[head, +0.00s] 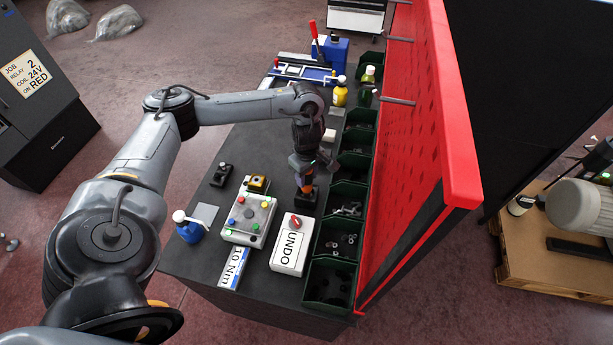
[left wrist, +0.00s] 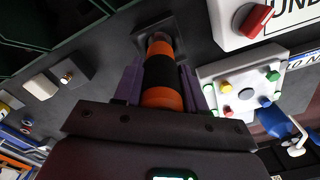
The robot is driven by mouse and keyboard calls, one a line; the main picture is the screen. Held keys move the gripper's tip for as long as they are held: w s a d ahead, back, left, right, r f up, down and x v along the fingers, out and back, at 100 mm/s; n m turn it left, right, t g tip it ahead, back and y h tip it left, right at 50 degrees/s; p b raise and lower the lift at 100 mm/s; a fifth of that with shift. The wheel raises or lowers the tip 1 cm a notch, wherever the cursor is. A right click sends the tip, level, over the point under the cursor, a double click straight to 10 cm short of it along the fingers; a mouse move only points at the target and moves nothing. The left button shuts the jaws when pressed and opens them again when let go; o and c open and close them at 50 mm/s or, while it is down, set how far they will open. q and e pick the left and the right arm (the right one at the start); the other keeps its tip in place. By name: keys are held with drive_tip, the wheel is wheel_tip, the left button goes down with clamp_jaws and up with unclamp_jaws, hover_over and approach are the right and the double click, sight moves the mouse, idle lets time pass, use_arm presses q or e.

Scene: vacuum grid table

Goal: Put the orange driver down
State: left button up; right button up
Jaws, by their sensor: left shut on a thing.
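The orange driver (left wrist: 160,98), with a black band round its handle, is between the purple fingers of my left gripper (left wrist: 160,84) in the left wrist view. My left gripper is shut on it. The driver's far end meets or sits just over a dark square block (left wrist: 146,38) on the table; I cannot tell whether it touches. In the head view my left gripper (head: 305,175) points down over the bench, and only a little orange of the driver (head: 307,189) shows. My right gripper is not in view.
A box with coloured buttons (head: 248,219) and a white UNDO box (head: 291,244) with a red knob stand close by. Green bins (head: 328,272) line the red pegboard (head: 420,130). A blue bottle (head: 188,230) stands at the left edge. Some dark tabletop (head: 240,145) is clear.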

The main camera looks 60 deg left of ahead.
use_arm(q)
drive_tip(key=o, duration=0.7)
drive_tip(key=shift+f, duration=0.2)
drive_tip(key=o, duration=0.5)
drive_tip(key=shift+c, duration=0.2)
drive_tip(key=shift+r, duration=0.1)
wheel_tip(320, 180, up, 12)
drive_tip(key=p, duration=0.8)
drive_tip(key=shift+r, duration=0.15)
